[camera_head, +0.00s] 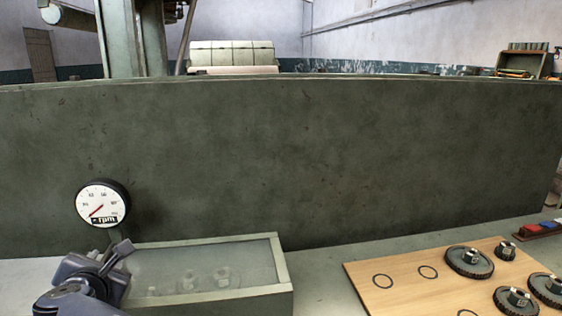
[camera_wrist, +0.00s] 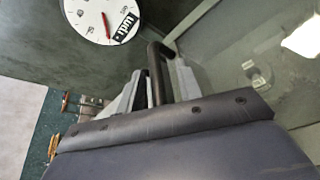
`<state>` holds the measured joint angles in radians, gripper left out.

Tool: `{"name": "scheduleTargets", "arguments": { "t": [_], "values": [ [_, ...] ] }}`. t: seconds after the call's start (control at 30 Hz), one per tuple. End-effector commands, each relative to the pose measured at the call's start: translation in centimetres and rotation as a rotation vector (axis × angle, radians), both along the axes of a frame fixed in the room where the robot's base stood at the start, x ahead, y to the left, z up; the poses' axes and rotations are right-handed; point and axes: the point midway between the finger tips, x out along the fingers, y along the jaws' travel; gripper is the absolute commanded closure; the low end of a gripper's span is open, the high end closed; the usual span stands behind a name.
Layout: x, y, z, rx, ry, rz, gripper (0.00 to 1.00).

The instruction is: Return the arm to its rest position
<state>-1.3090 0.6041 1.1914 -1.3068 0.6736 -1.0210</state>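My gripper (camera_head: 116,257) is at the lower left in the head view, at the left end of a box with a clear lid (camera_head: 205,258). In the wrist view, the grey fingertips (camera_wrist: 158,78) stand apart on either side of a dark bent bar (camera_wrist: 154,60), which looks like a handle of the box. I cannot tell whether the fingers press on the bar. The lid looks closed, with several pale parts dimly visible under it. The rest of my arm is mostly out of view.
A round rpm gauge (camera_head: 102,203) is on the dark green panel (camera_head: 320,165) just above my gripper; it also shows in the wrist view (camera_wrist: 101,18). A wooden board (camera_head: 388,268) with gears and ring outlines lies at right. Bare bench separates box and board.

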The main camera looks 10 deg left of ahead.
Motion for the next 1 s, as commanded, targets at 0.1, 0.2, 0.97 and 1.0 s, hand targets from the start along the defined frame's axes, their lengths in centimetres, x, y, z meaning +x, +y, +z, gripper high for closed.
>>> {"name": "scheduleTargets", "arguments": {
  "t": [0.1, 0.2, 0.97, 1.0],
  "values": [
    [0.6, 0.1, 0.3, 0.012, 0.004, 0.000, 0.66],
    [0.6, 0.0, 0.6, 0.022, 0.008, 0.001, 0.66],
    [-3.1, -2.0, 1.4, 0.001, -0.001, 0.004, 0.66],
    [-3.8, -2.5, 1.7, 0.001, -0.001, 0.004, 0.66]
  ]
}}
